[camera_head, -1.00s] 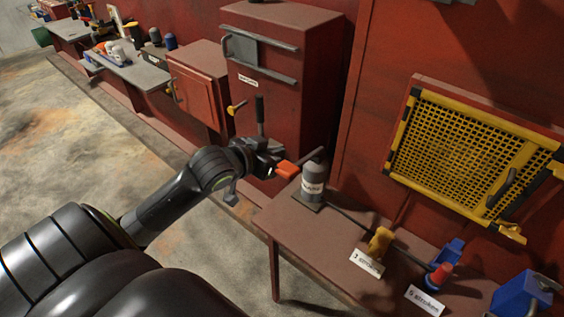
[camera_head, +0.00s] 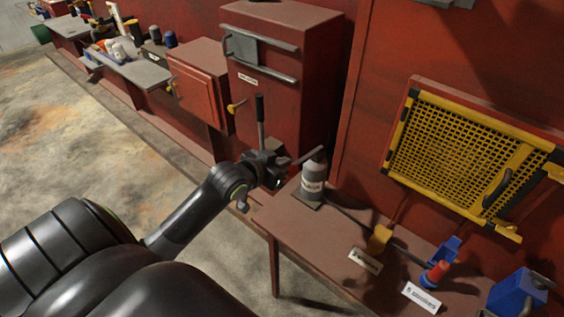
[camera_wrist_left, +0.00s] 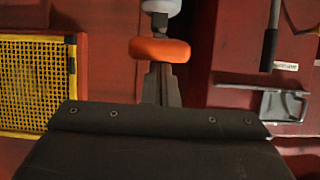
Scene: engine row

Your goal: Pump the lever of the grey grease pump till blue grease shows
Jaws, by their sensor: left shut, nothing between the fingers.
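The grey grease pump (camera_head: 313,184) stands upright on the near red-brown table, with a pale label band and a dark lever (camera_head: 308,156) slanting down left from its top. My left gripper (camera_head: 284,168) is at the lever's lower end and hides its orange grip in the head view. In the left wrist view the orange grip (camera_wrist_left: 160,50) lies just past my shut, empty fingers (camera_wrist_left: 161,82). I cannot tell whether they touch it. My right gripper is not in view.
On the table (camera_head: 310,238) are two stroke cards (camera_head: 365,261), (camera_head: 421,297), a yellow part (camera_head: 379,239), a red-and-blue part (camera_head: 434,274) and a blue box (camera_head: 515,294). A red cabinet (camera_head: 290,80) stands behind, left of the pump. A yellow mesh panel (camera_head: 460,150) hangs on the wall.

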